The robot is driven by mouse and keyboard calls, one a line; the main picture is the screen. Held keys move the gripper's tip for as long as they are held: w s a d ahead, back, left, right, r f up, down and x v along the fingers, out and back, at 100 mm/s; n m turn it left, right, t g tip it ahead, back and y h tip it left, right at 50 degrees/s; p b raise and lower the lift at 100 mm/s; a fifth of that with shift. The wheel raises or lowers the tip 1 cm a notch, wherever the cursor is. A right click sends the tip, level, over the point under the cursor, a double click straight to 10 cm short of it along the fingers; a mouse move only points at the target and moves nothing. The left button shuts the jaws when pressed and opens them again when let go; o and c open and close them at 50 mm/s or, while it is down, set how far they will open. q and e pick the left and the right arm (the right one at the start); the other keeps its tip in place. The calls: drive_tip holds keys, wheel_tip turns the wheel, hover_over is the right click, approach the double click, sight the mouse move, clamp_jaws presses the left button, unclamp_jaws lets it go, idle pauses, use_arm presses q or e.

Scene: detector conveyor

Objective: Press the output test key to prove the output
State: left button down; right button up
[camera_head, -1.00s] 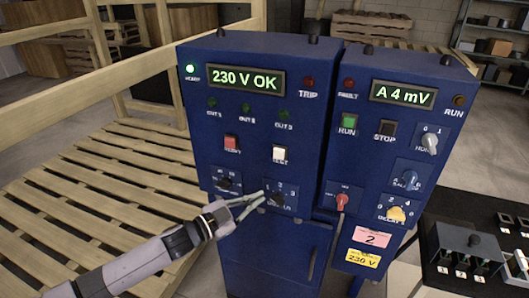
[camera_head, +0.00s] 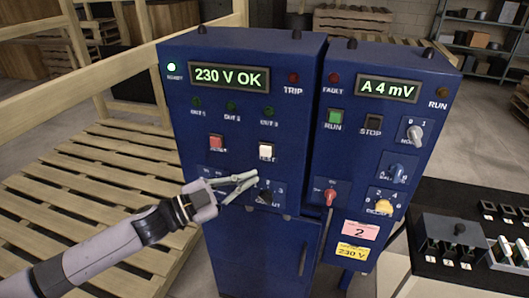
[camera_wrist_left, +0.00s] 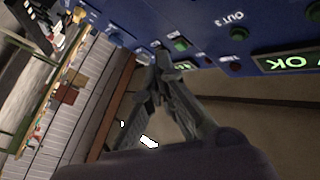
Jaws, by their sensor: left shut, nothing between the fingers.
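The white test key (camera_head: 265,152) is a square button on the left blue cabinet (camera_head: 240,120), right of a red key. Its label is partly readable as ending in "EST". My left gripper (camera_head: 256,178) is shut and empty, its fingertips just below the white key and close to the dark selector knob (camera_head: 266,197). I cannot tell whether it touches the panel. The display (camera_head: 229,77) reads "230 V OK". In the left wrist view the gripper's fingers (camera_wrist_left: 160,55) meet in front of the blue panel. My right gripper is not in view.
The right cabinet holds a display (camera_head: 388,89) reading "A 4 mV", a green RUN key (camera_head: 335,119), a black STOP key (camera_head: 372,123), a red handle (camera_head: 330,197) and several knobs. A wooden pallet deck (camera_head: 95,195) lies left. A black table (camera_head: 475,215) with small parts stands right.

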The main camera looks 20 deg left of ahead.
sight(260, 155)
use_arm(q)
drive_tip(key=w, duration=0.8)
drive_tip(key=shift+d, duration=0.15)
idle(1.2)
drive_tip(key=shift+w, duration=0.4)
drive_tip(key=shift+w+r+p, duration=0.1)
drive_tip(key=shift+w+p, duration=0.2)
drive_tip(key=shift+w, duration=0.2)
idle(0.6)
drive_tip(key=shift+s, duration=0.15)
drive_tip(key=shift+s+p, duration=0.3)
drive_tip(key=shift+s, duration=0.5)
